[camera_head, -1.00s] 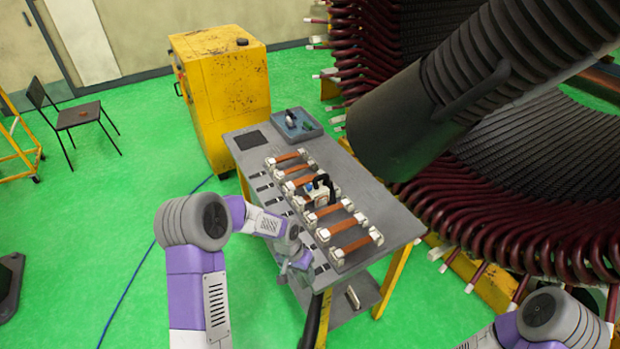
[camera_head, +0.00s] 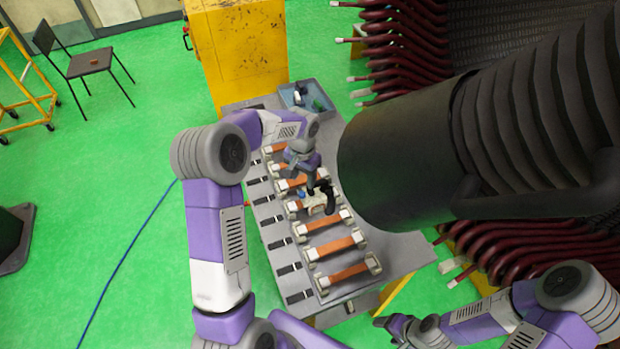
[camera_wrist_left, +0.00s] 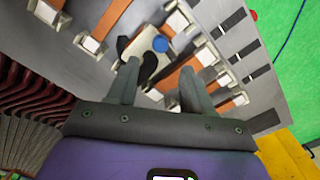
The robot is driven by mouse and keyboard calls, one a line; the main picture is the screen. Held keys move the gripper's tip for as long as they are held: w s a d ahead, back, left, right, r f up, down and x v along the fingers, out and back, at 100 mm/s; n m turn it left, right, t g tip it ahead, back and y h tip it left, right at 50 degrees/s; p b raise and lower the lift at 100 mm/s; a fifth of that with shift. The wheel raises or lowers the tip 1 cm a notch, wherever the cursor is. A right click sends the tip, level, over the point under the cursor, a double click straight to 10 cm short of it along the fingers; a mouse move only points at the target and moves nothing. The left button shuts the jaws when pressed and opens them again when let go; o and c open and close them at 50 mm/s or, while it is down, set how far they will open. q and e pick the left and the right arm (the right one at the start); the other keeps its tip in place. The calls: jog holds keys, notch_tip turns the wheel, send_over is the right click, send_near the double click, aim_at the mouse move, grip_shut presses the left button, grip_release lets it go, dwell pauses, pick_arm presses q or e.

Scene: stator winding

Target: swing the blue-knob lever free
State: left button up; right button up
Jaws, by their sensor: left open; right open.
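The blue knob (camera_head: 302,194) sits on a cream clamp-like device (camera_head: 318,204) with a black handle (camera_head: 329,193), midway along the row of copper bars. In the left wrist view the blue knob (camera_wrist_left: 160,43) lies just beyond and between the fingertips of my open left gripper (camera_wrist_left: 159,72). The black handle (camera_wrist_left: 128,48) is by the left finger there. In the head view my left gripper (camera_head: 309,183) is above the device; contact cannot be told. The lever under the knob is not clearly visible. My right gripper (camera_head: 398,326) is open and empty, low at the right.
Several copper bars (camera_head: 335,246) with white end blocks lie across the grey table (camera_head: 385,263). A blue bin (camera_head: 312,105) stands at its far end. A large dark cylinder (camera_head: 400,165) overhangs the right side. A yellow cabinet (camera_head: 240,50) stands behind.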

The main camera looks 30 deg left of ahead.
aim_at(302, 193)
pick_arm(q)
jog(key=shift+s+f, duration=0.4)
jog(key=shift+f, duration=0.25)
jog(key=shift+s+f, duration=0.4)
jog(key=shift+f, duration=0.2)
jog(key=f, duration=0.2)
jog(key=shift+w+f, duration=0.3)
jog(key=shift+f, duration=0.05)
jog(key=shift+w+f, duration=0.1)
jog(key=shift+f, duration=0.35)
grip_shut()
